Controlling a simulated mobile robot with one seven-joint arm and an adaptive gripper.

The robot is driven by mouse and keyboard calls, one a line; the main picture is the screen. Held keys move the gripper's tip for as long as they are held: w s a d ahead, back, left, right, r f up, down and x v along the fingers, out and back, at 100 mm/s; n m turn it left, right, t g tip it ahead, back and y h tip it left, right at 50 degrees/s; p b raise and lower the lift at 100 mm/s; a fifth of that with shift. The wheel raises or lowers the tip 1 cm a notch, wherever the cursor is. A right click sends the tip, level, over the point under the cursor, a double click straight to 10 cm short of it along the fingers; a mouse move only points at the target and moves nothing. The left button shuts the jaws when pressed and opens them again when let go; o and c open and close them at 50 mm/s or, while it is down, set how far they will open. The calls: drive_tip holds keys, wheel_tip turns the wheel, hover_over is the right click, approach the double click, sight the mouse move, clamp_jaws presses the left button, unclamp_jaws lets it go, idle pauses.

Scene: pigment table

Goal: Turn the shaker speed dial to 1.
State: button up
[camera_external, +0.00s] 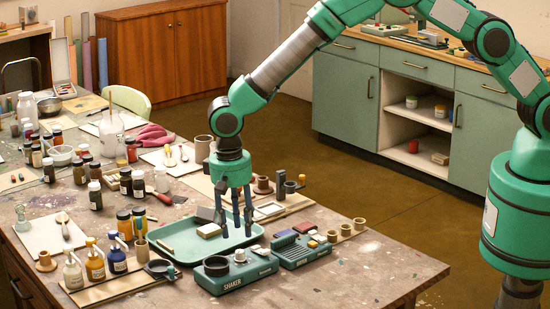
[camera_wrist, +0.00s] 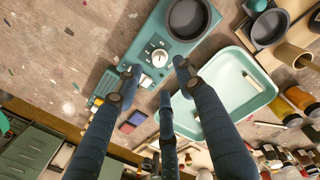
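The teal shaker (camera_external: 236,281), labelled SHAKER, sits at the table's front edge with a dark round dish (camera_external: 216,265) on its left. Its pale speed dial (camera_external: 240,256) is on top, right of the dish. In the wrist view the white dial (camera_wrist: 159,58) is on the shaker body (camera_wrist: 146,42), with small numbers around it; the setting is too small to read surely. My gripper (camera_external: 236,230) points down above the tray, just behind the shaker. Its three dark fingers (camera_wrist: 158,84) are spread and empty, the dial showing between the two outer tips. I see no contact with the dial.
A teal tray (camera_external: 168,236) lies behind the shaker, under my gripper. A second teal device (camera_external: 300,254) stands right of the shaker. Bottles with droppers (camera_external: 95,263) and several jars crowd the left. The table's front right corner (camera_external: 385,265) is mostly clear.

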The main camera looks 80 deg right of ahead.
sight(239, 251)
drive_tip(key=shift+s+d+f, duration=0.1)
drive_tip(key=shift+f, duration=1.6)
drive_tip(key=shift+s+d+f, duration=0.1)
drive_tip(key=shift+f, duration=1.6)
clamp_jaws()
